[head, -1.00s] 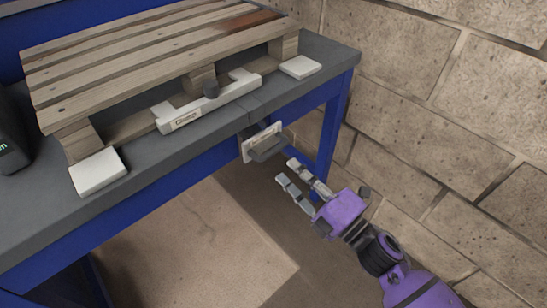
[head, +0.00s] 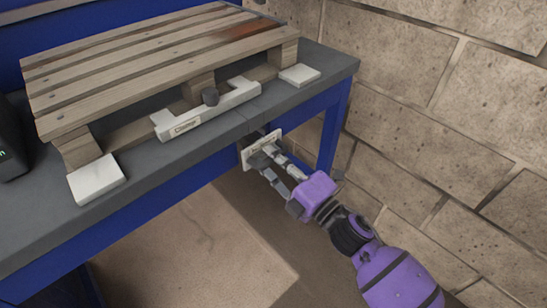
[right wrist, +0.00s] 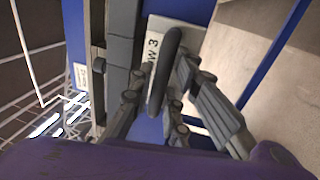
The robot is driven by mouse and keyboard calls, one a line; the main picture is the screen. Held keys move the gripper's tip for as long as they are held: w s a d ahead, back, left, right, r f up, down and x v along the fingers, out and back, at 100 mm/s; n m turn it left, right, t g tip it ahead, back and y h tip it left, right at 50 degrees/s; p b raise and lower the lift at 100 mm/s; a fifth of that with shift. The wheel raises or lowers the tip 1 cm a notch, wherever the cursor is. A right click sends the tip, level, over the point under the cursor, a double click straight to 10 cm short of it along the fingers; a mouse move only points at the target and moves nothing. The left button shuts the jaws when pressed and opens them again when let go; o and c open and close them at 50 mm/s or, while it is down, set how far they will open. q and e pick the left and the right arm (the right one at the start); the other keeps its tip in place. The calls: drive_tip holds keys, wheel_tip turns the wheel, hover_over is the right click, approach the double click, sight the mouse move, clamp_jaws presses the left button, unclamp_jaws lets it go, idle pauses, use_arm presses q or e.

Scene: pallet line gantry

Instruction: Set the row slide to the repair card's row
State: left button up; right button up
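A white plate with a dark handle (head: 245,158) sits on the front edge of the blue bench, below the grey top; it looks like the row slide. In the right wrist view its plate (right wrist: 155,38) bears partly covered lettering that seems to end in a 3. The dark handle bar (right wrist: 168,65) stands out from it. My right gripper (head: 266,155) is at the handle. In the right wrist view its fingers (right wrist: 158,92) are apart, one on each side of the bar. My left gripper is out of view. I cannot make out a repair card.
A wooden pallet (head: 150,60) lies on the grey bench top (head: 150,170). A white bar with a dark knob and a label like "Clamp" (head: 205,112) lies along its front. White blocks (head: 97,178) flank it. A block wall (head: 440,110) stands close on the right.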

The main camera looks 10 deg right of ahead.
clamp_jaws()
drive_tip(key=r+p+v, duration=0.3)
drive_tip(key=v, duration=1.4)
drive_tip(key=shift+s+p, duration=0.25)
drive_tip(key=shift+p, duration=0.05)
drive_tip(key=shift+d+f, duration=0.1)
drive_tip(key=shift+f, duration=0.05)
